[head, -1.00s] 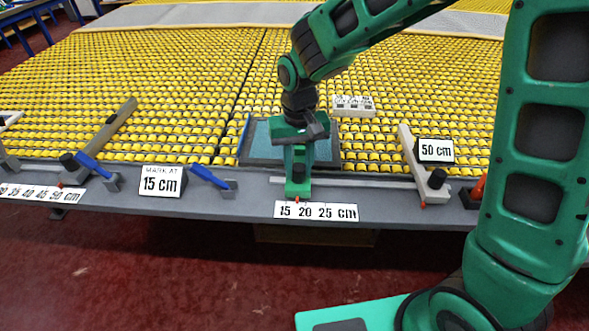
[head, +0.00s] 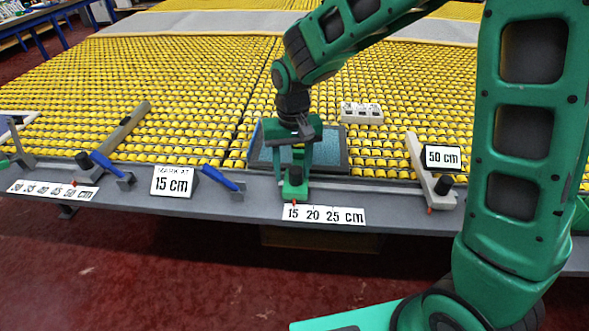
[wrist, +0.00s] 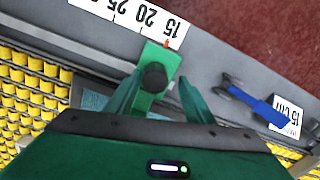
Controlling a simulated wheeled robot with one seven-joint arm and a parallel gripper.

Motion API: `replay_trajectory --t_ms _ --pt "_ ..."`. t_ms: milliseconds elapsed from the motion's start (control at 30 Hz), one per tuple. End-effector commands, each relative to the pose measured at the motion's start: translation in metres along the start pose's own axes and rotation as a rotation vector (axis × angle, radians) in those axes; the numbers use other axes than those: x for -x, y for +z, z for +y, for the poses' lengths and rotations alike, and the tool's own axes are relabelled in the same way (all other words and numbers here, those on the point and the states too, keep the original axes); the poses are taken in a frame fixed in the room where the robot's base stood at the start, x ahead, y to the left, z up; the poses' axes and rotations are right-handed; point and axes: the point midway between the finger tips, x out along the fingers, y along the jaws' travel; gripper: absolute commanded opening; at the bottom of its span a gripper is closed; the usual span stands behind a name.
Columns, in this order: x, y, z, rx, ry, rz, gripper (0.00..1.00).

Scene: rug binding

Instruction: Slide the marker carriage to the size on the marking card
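The marking card (head: 173,181) reads "MARK AT 15 cm" and stands on the grey front rail. The green marker carriage (head: 294,190) with a black knob (wrist: 154,77) sits on the rail above the scale strip (head: 324,214) marked 15, 20, 25 cm. Its red pointer (wrist: 166,43) is at the 15 mark. My gripper (head: 292,172) is at the carriage, its fingers spread. In the wrist view, the open fingers (wrist: 158,92) lie either side of the knob with a gap, more clearly on the right; nothing is held.
A blue-handled clamp (head: 220,178) stands left of the carriage on the rail. A white stop arm (head: 425,170) with a "50 cm" card (head: 442,158) stands to the right. A longer scale (head: 52,190) lies far left. Yellow rollers fill the table behind.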

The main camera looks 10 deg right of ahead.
Motion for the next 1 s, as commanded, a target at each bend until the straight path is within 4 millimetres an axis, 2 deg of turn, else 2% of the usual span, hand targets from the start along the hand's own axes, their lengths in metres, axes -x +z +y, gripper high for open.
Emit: replay_trajectory --t_ms 267,367,467,800,1000 --pt "0.0 0.001 0.003 -0.005 0.004 -0.005 0.47" --pt "0.006 0.001 0.003 -0.005 0.004 -0.004 0.47" --pt "0.019 0.001 0.003 -0.005 0.004 -0.003 0.47" --pt "0.081 -0.001 0.003 -0.005 0.002 -0.002 0.47" --pt "0.102 -0.001 0.002 -0.004 0.003 -0.003 0.47"
